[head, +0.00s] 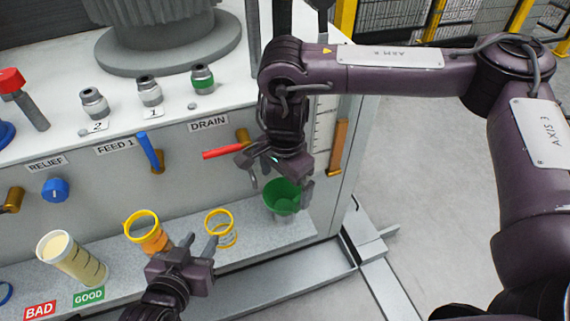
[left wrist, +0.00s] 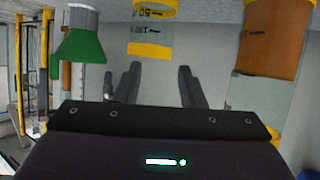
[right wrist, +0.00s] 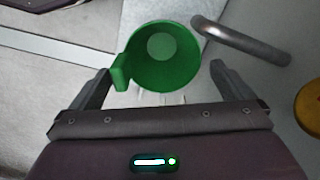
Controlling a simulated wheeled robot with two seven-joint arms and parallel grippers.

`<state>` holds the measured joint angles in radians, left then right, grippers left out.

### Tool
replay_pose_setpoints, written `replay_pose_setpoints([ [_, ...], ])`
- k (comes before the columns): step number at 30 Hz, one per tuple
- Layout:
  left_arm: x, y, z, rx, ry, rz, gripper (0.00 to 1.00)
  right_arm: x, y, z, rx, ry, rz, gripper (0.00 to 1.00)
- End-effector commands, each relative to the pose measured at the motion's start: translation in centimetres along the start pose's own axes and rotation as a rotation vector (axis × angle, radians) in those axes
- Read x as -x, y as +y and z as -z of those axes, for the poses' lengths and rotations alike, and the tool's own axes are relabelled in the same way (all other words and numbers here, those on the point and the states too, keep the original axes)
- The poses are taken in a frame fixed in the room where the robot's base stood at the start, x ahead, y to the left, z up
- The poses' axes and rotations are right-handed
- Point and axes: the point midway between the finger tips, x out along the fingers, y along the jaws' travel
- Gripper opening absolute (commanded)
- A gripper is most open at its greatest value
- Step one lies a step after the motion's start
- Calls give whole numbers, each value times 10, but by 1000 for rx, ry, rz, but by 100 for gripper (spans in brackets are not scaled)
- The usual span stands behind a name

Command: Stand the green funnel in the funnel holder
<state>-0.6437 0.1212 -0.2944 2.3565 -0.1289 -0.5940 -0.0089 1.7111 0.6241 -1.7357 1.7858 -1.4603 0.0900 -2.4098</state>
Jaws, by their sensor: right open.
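The green funnel (head: 282,197) is upright, wide mouth up, at the right end of the grey ledge. My right gripper (head: 281,183) is open around it. In the right wrist view the funnel (right wrist: 163,55) lies between the spread fingers, its tab close to the left finger. In the left wrist view, which shows the scene upside down, the funnel's (left wrist: 80,47) narrow end meets a pale grey piece (left wrist: 83,17), apparently the funnel holder; how deep it sits is hidden. My left gripper (head: 199,244) is open and empty above the ledge.
A clear cup with yellow rings (head: 220,213) and an orange-filled cup (head: 147,230) stand near my left gripper. A cream-filled cup (head: 72,258) is further left. A red valve lever (head: 222,152) projects beside my right gripper. Open floor lies to the right.

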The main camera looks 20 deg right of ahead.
Motion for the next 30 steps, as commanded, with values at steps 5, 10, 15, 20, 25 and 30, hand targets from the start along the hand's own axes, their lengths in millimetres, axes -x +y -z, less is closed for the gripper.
replay_pose_setpoints([
  [5,7,4,-43,9,-196,-8,36,16,0,0,1,1,0,100],
  [10,20,7,-80,16,-369,-15,36,30,0,0,1,1,0,100],
  [15,32,9,-106,20,-501,-18,36,42,0,0,1,1,0,100],
  [20,39,10,-119,23,-564,-19,36,46,0,0,1,0,-2,100],
  [25,40,10,-122,23,-577,-20,36,47,0,0,1,0,-2,100],
  [30,40,10,-121,23,-576,-19,36,47,0,0,1,0,-2,100],
])
